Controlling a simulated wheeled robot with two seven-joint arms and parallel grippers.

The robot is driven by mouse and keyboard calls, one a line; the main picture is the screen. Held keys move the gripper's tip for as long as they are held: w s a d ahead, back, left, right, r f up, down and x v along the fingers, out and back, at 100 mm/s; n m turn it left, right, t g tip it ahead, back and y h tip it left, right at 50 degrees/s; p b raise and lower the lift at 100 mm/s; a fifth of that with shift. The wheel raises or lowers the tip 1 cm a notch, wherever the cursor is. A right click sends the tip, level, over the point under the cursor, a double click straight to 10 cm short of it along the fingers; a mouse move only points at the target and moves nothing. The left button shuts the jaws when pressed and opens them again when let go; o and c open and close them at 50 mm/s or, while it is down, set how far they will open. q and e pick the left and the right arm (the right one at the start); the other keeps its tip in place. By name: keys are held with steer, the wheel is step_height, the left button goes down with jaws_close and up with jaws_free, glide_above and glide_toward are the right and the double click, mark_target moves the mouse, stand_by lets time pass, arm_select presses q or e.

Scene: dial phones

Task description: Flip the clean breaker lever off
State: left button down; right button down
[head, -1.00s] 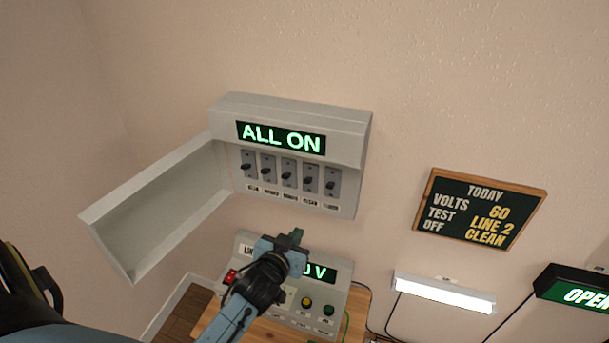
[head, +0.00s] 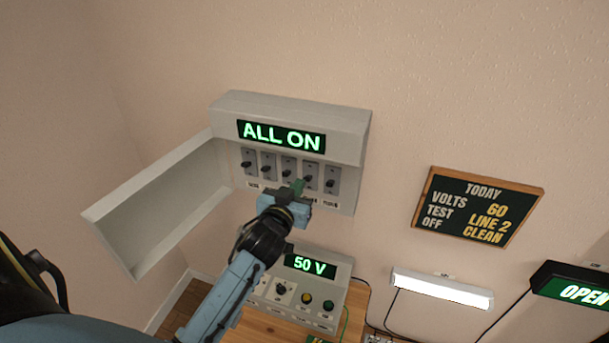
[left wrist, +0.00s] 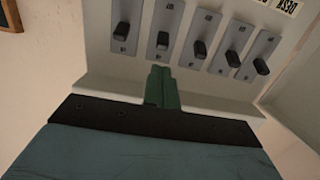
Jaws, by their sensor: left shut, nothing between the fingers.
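The breaker box (head: 340,150) hangs open on the wall, with a row of several dark levers under a green display (head: 281,137) reading ALL ON. The clean lever (head: 308,178) is fourth from the left in the head view; its label is now largely hidden by my gripper. In the left wrist view, turned about, it is the second lever (left wrist: 163,39) from the left. My left gripper (head: 297,187) is shut and empty. Its green fingertips (left wrist: 162,86) are close to the clean lever, on its lower side; I cannot tell whether they touch. My right gripper is not in view.
The box's open door (head: 150,215) juts out at left. Below is a meter box (head: 335,275) showing 50 V, on a wooden table (head: 262,328). A chalkboard (head: 478,207) at right reads TODAY, VOLTS 60, TEST LINE 2, OFF CLEAN. A lit lamp (head: 442,289) is below it.

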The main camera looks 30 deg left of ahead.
mark_target(310, 168)
arm_select(q)
steer(key=shift+x, duration=2.65)
